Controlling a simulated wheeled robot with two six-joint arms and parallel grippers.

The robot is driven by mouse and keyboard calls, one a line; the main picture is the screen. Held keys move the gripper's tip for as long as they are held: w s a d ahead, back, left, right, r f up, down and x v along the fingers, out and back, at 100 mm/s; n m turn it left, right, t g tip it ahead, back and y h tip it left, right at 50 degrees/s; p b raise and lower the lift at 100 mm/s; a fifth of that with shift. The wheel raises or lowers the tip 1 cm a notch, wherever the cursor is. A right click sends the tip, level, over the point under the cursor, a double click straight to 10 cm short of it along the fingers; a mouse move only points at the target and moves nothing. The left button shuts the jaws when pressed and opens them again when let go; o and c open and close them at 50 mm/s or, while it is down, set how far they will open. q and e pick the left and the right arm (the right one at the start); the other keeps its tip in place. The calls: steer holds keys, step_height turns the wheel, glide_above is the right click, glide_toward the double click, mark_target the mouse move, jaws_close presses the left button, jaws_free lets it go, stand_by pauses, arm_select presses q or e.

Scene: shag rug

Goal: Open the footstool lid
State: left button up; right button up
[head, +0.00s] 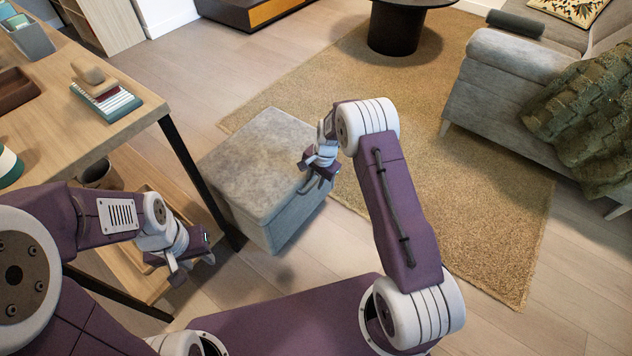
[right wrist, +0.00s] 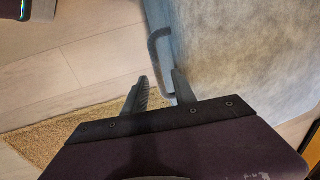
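The footstool (head: 262,165) is a grey fabric box on the floor, left of the picture's middle. Its lid looks shut and lies flat. My right gripper (head: 318,180) is at the lid's right edge. In the right wrist view the right gripper (right wrist: 160,82) has its two fingers apart. A dark curved loop (right wrist: 152,48) at the edge of the footstool (right wrist: 225,50) reaches down between the fingertips; I cannot tell whether they touch it. My left gripper (head: 192,268) is open and empty, low beside the wooden table, away from the footstool.
A wooden table (head: 60,95) with dark legs stands left of the footstool, with books (head: 105,98) on top. A tan rug (head: 440,180) lies to the right, with a grey sofa (head: 510,85) beyond. A dark round table (head: 397,28) stands behind. Floor in front is partly clear.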

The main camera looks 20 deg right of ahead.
jaws_close()
stand_by(1.4)
